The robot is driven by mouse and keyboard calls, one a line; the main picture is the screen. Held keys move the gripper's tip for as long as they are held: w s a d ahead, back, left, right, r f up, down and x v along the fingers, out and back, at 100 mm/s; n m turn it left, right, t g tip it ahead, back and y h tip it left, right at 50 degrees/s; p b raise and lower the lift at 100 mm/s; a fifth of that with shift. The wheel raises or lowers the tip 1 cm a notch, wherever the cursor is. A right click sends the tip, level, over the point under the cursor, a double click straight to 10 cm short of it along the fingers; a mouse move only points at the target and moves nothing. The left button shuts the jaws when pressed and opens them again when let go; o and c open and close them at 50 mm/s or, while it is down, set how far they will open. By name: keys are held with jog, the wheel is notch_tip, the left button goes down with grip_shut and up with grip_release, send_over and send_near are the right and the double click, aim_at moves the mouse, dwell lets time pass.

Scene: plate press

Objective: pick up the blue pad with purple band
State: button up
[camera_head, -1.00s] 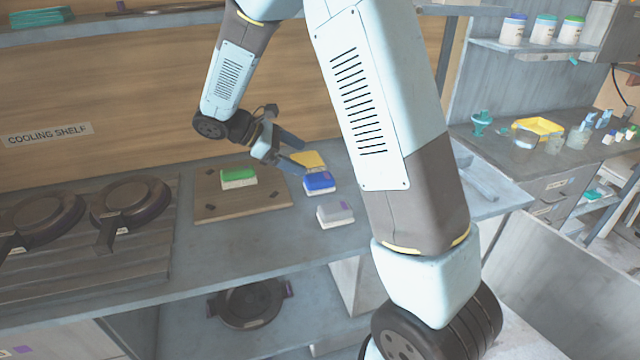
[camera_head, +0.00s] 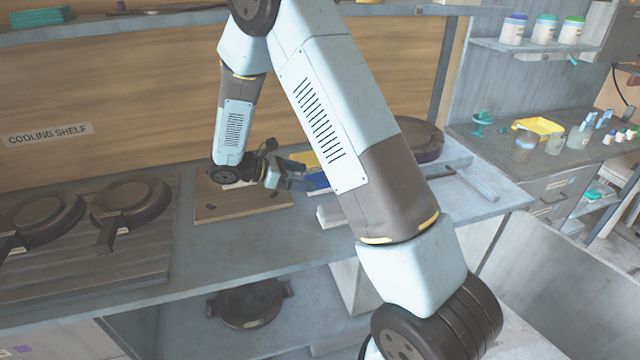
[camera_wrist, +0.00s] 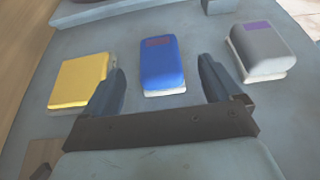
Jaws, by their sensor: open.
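The blue pad with a purple band (camera_wrist: 163,68) lies flat on the grey bench, on a whitish base, with the band near its far end. In the wrist view it sits between and just beyond the fingers of my gripper (camera_wrist: 160,66), which is open and empty. The fingers do not visibly touch it. In the head view only part of the blue pad (camera_head: 316,182) shows; my arm covers its right side. My gripper (camera_head: 297,174) is low over the bench, just left of it.
A yellow pad (camera_wrist: 80,82) lies left of the blue one and a grey pad with a purple band (camera_wrist: 263,50) lies right, with bare bench between. A wooden board (camera_head: 225,210) is left of my gripper. Dark round pans (camera_head: 132,200) stand farther left.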

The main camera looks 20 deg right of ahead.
aim_at(316, 178)
jog(key=shift+x, duration=3.25)
jog(key=shift+w, duration=0.1)
jog(key=c, duration=1.1)
jog(key=shift+r, duration=0.1)
